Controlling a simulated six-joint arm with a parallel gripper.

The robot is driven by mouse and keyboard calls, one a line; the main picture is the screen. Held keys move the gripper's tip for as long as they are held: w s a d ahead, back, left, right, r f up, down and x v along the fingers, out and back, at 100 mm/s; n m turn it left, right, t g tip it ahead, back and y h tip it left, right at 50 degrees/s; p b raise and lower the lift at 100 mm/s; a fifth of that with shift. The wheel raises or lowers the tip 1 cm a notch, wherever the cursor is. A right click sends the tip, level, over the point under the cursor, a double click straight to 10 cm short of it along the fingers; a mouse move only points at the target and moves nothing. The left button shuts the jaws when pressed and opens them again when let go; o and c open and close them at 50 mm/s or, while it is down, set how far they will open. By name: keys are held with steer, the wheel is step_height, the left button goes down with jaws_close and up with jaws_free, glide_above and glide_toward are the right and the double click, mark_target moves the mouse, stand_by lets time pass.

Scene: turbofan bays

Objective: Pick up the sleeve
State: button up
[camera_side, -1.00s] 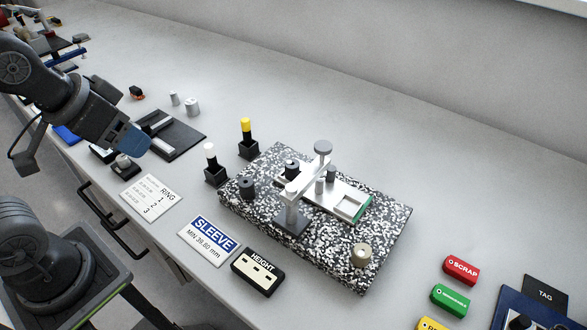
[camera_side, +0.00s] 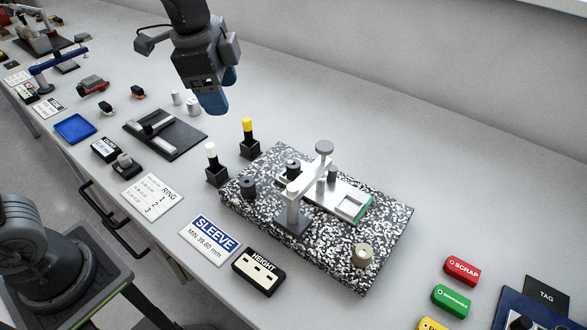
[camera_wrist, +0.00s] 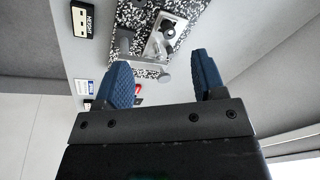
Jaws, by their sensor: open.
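A short beige cylinder with a dark hole in its top (camera_side: 362,255), which looks like the sleeve, stands upright near the front right corner of the speckled granite plate (camera_side: 330,262). My gripper (camera_side: 221,92) is in the air above the bench, behind and left of the plate, well apart from the cylinder. Its blue fingers are spread and nothing is held between them. The wrist view also shows my open gripper (camera_wrist: 163,78), with part of the granite plate (camera_wrist: 128,48) beyond the fingers. I cannot make out the beige cylinder for sure there.
A metal measuring stand (camera_side: 292,208) rises from the plate. White-topped (camera_side: 211,160) and yellow-topped (camera_side: 247,135) posts stand at its left. A SLEEVE card (camera_side: 208,240) and HEIGHT box (camera_side: 258,270) lie in front. Red (camera_side: 461,270) and green (camera_side: 451,301) blocks lie right.

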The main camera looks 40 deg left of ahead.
mark_target(293, 163)
steer(key=w+d+f+m+g, duration=0.2)
steer(key=w+d+f+m, duration=0.55)
steer(key=w, duration=0.25)
steer(key=shift+m, duration=0.45)
steer(key=f, duration=1.3)
steer(key=shift+s+a+f, duration=0.1)
steer(key=shift+s, duration=0.1)
steer(key=c, duration=1.1)
